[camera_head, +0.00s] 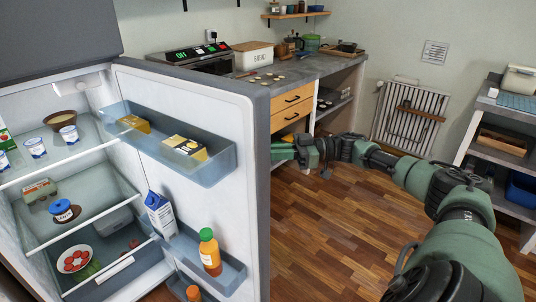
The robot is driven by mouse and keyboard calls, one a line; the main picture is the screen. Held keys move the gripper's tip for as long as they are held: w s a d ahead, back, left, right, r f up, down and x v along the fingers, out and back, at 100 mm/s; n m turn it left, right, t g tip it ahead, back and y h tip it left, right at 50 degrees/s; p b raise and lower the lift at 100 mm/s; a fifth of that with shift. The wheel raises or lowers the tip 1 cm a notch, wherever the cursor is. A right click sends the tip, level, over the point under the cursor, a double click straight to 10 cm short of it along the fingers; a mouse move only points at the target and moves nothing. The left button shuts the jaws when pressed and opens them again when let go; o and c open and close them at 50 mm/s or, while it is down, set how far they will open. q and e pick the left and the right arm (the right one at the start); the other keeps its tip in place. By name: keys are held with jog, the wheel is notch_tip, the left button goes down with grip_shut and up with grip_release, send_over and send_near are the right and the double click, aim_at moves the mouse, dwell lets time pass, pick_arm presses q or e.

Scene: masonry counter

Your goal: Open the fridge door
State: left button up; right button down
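The fridge (70,122) is at the left, and its door (247,150) stands wide open. The white inner side of the door faces me, with its shelves holding a milk carton (160,213), an orange bottle (209,252) and yellow packages (184,147). My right gripper (282,151) comes in from the right and is at the door's free edge. The door edge hides its fingertips, so I cannot tell whether they are open or touch the door's outer side or handle. The handle is hidden. My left gripper is not in view.
A masonry counter (318,66) with wooden drawers (291,100) stands behind the door, with a bread box (253,55) on top. A shelf unit (498,128) is at the far right. A radiator (410,116) is on the back wall. The wood floor (325,225) right of the door is clear.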

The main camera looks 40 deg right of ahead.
jog(key=shift+w+d, duration=0.1)
jog(key=shift+d, duration=0.15)
jog(key=shift+r, duration=0.1)
jog(key=c, duration=1.6)
grip_release()
jog(key=shift+o, duration=0.5)
jog(key=shift+w+a, duration=0.15)
jog(key=b+v, duration=0.2)
jog(key=v, duration=0.5)
jog(key=shift+s+d, duration=0.3)
